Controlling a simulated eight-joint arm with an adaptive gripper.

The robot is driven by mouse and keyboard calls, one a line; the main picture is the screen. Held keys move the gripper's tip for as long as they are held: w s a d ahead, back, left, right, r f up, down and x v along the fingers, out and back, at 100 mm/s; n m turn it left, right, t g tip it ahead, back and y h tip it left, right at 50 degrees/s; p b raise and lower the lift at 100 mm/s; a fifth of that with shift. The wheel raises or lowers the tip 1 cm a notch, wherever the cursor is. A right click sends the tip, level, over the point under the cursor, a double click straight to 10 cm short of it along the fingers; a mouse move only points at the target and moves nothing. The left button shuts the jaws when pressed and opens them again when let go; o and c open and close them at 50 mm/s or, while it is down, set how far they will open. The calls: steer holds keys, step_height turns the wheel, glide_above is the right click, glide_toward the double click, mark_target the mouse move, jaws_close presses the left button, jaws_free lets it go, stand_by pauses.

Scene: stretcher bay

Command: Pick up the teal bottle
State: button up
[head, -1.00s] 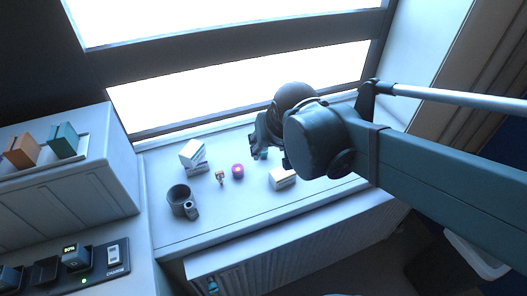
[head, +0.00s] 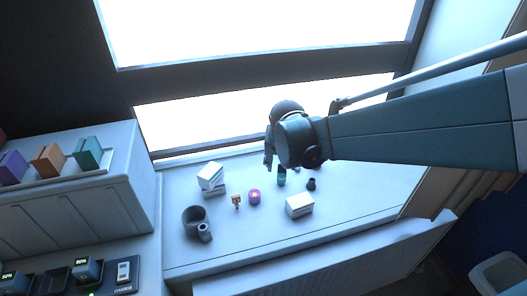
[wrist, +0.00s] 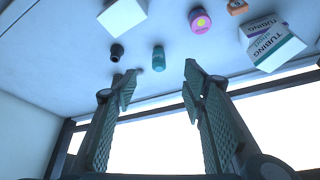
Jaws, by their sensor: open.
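The teal bottle (head: 281,179) stands on the white sill, partly covered by my arm's end in the head view. In the wrist view the teal bottle (wrist: 159,60) shows whole, just beyond the gap between my fingertips and near its middle. My gripper (wrist: 160,82) is open and empty, a finger on each side of the picture. In the head view my gripper (head: 269,160) shows beside the bottle, up and left of it, with one finger mostly hidden. I see no contact with the bottle.
A small dark object (wrist: 117,52) stands close to the bottle. A bright window (head: 240,122) lies behind.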

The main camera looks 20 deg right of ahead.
mark_target(282, 177)
steer(key=w+d+f+m+g+h, duration=0.1)
steer(key=w+d+f+m, duration=0.2)
steer(key=w+f, duration=0.7)
step_height(282, 177, down, 4)
steer(key=shift+w+r+b, duration=0.1)
steer(key=shift+w+b, duration=0.05)
steer(key=shift+b, duration=0.25)
steer(key=shift+x, duration=1.25)
steer(key=shift+d, duration=0.1)
steer(key=shift+b+x, duration=0.4)
steer(key=shift+x, duration=2.2)
steer(key=shift+d, duration=0.1)
steer(key=shift+c, duration=0.7)
steer(key=c, duration=0.8)
